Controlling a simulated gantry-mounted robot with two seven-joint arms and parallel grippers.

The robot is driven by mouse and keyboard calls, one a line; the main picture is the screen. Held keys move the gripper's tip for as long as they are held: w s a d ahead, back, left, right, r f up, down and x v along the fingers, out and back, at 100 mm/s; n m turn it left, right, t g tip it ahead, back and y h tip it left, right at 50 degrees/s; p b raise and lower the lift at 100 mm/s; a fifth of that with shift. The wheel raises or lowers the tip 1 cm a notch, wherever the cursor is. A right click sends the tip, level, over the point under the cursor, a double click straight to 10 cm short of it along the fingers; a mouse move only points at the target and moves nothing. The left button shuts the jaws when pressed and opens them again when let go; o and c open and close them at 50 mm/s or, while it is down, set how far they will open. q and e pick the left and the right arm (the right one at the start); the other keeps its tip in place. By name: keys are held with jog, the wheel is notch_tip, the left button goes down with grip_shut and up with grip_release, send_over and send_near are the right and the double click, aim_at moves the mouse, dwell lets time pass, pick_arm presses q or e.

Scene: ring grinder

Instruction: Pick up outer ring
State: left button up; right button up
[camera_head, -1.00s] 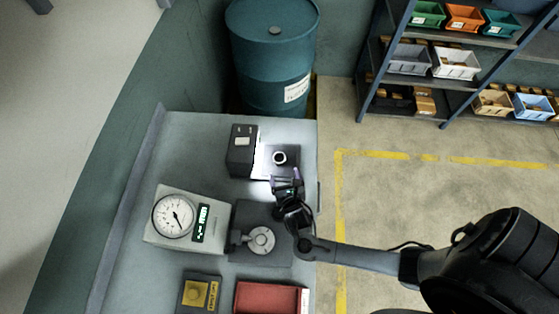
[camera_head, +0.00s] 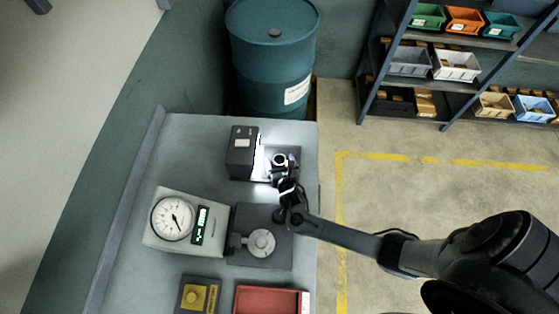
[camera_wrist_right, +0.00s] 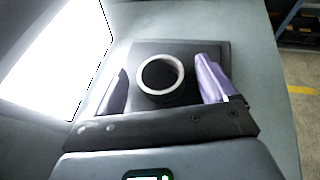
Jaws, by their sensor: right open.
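The outer ring (camera_head: 279,160) is a small pale ring with a dark centre on a dark plate (camera_head: 292,152) near the far end of the workbench. In the right wrist view the ring (camera_wrist_right: 142,83) shows its bright rim around a dark middle. My right gripper (camera_head: 281,168) is at the ring in the head view. In the wrist view its two fingers (camera_wrist_right: 165,88) are open, one on each side of the ring, with gaps visible between them and the ring. Whether the fingertips reach down to the ring's level is hard to tell. My left gripper is not in view.
A dark box (camera_head: 241,150) stands just left of the plate. A dial gauge unit (camera_head: 212,250), a dark fixture with a round disc (camera_head: 262,242), a yellow-button box (camera_head: 200,296) and a red tray (camera_head: 270,288) lie nearer. A blue drum (camera_head: 270,60) stands beyond the bench.

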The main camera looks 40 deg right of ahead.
jog(key=c, duration=1.2)
jog(key=shift+r, duration=0.15)
